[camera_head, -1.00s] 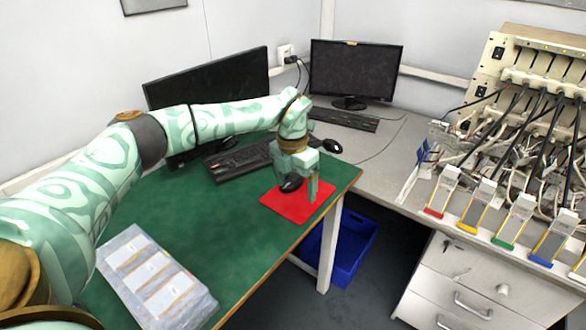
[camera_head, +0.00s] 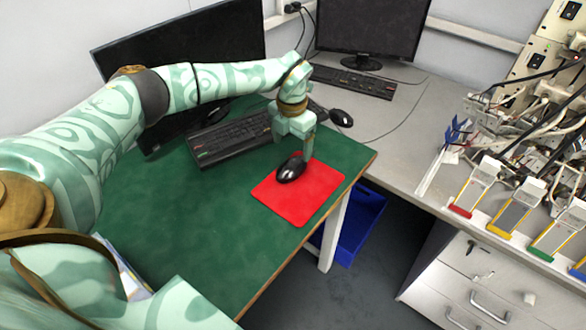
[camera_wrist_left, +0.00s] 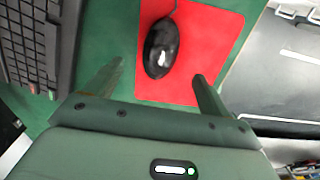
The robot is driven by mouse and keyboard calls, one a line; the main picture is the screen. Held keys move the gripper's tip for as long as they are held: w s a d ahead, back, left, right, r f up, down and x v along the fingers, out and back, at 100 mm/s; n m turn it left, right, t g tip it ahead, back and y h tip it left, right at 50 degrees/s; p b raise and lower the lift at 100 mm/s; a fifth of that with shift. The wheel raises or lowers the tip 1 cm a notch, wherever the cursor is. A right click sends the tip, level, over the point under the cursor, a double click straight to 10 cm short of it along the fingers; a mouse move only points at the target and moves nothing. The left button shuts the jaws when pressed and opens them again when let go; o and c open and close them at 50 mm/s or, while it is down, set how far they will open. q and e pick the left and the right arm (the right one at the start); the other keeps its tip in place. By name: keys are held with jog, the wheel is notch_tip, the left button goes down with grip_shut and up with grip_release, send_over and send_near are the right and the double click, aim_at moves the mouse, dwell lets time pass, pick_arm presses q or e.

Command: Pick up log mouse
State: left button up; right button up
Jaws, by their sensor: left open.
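A black computer mouse (camera_head: 290,169) lies on the upper left part of a red mat (camera_head: 302,200) on the green table. My left gripper (camera_head: 293,147) is open and empty, just behind and above the mouse in the head view. In the left wrist view the mouse (camera_wrist_left: 161,46) shows between and beyond the two fingertips of the gripper (camera_wrist_left: 158,70), with the red mat (camera_wrist_left: 212,42) under it. The fingers appear clear of the mouse. My right gripper is out of view.
A black keyboard (camera_head: 232,138) lies left of the mat, with a monitor (camera_head: 185,60) behind it. A second mouse (camera_head: 341,117) and keyboard (camera_head: 353,81) are on the grey desk. A blue bin (camera_head: 362,225) stands below the table's right edge.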

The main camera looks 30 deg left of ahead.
aim_at(292, 162)
pick_arm(q)
jog(key=shift+f, duration=1.4)
notch_tip(292, 162, down, 5)
jog(key=shift+f+b, duration=0.1)
jog(key=shift+b, duration=1.15)
jog(key=shift+s+r, duration=0.1)
jog(key=shift+r, duration=0.1)
jog(key=c, duration=1.1)
